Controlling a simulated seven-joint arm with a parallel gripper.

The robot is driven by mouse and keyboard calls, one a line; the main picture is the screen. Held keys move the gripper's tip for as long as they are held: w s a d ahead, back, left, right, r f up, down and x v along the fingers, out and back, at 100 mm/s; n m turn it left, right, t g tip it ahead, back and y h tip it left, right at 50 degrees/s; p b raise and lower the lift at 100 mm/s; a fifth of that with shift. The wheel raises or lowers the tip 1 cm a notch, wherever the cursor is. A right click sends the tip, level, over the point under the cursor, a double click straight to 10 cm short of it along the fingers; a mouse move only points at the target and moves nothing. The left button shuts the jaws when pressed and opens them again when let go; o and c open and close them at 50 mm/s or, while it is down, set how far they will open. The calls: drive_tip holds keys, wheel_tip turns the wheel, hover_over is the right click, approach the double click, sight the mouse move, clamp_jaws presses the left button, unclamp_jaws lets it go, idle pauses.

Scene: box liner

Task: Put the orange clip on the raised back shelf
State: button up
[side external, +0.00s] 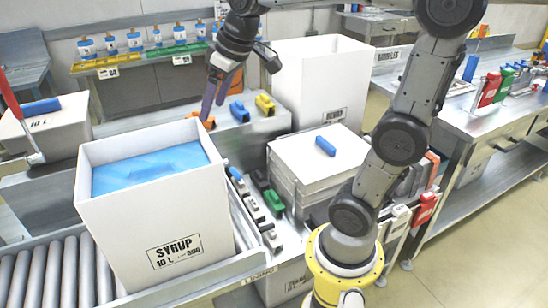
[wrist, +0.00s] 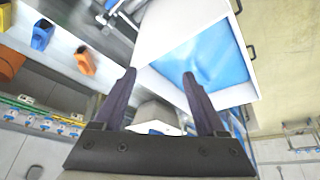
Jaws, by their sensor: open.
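The orange clip (side external: 210,123) sits on the raised back shelf (side external: 225,140), near its left end and partly hidden behind my fingers in the side view. In the wrist view the orange clip (wrist: 85,60) lies to the left of my left finger, outside the jaws. My gripper (side external: 212,108) points down above the left end of the shelf, close to the clip. In the wrist view my gripper (wrist: 158,76) is open, with nothing between its fingers. I see no contact with the clip.
A blue clip (side external: 240,111) and a yellow clip (side external: 265,105) stand right of the orange one on the shelf. A white box with blue liner (side external: 150,168) stands in front. A tall white box (side external: 318,80) is at the right. Several clips line the lower rail (side external: 243,195).

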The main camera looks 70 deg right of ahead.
drive_tip(key=s+a+f, duration=0.3)
drive_tip(key=s, duration=0.4)
drive_tip(key=s+a+f, duration=0.3)
drive_tip(key=s+f, duration=0.1)
drive_tip(key=s, duration=0.4)
drive_tip(key=shift+s+a+t, duration=0.15)
drive_tip(key=shift+t, duration=0.15)
